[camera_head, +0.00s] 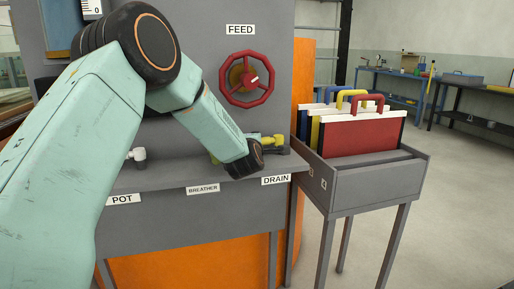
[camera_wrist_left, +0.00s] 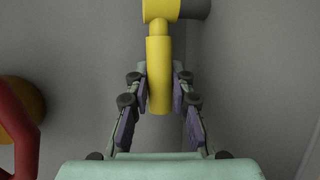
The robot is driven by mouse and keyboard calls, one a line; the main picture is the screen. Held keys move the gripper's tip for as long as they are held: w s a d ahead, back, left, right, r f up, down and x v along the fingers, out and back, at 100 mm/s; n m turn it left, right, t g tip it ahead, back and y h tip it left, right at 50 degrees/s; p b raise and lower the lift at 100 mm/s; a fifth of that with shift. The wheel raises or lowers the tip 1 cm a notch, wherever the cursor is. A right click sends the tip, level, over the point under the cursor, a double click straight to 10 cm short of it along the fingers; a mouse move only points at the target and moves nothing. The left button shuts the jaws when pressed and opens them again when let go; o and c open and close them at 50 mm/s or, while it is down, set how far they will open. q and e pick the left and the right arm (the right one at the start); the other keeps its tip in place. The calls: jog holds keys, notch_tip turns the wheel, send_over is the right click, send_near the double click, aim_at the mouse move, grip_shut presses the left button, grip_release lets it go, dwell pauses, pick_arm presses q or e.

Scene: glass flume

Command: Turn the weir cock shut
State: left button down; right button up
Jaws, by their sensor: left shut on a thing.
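A yellow cock (camera_head: 277,140) with a grey body sits at the right end of the grey panel's ledge, above the DRAIN label (camera_head: 276,180). I see no label that reads WEIR. In the left wrist view its yellow lever (camera_wrist_left: 159,75) points toward me from a yellow hub, with a grey part to the hub's right. My left gripper (camera_wrist_left: 159,88) is shut on this lever, one finger on each side. In the head view my left wrist is in front of the ledge and hides part of the cock; the fingers are not clear there. My right gripper is not in view.
A red FEED handwheel (camera_head: 246,79) is on the panel above. A white fitting (camera_head: 137,154) stands near the POT label. Some yellow shows behind my wrist near the BREATHER label (camera_head: 202,188). A grey trolley (camera_head: 360,187) with coloured folders stands close at the right.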

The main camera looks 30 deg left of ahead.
pick_arm(q)
jog(key=shift+w+a+r, duration=0.1)
jog(key=shift+r, duration=0.05)
dwell(0.3)
jog(key=c, duration=1.1)
grip_release()
jog(key=shift+c, duration=0.2)
jog(key=v, duration=1.2)
jog(key=shift+m, duration=0.3)
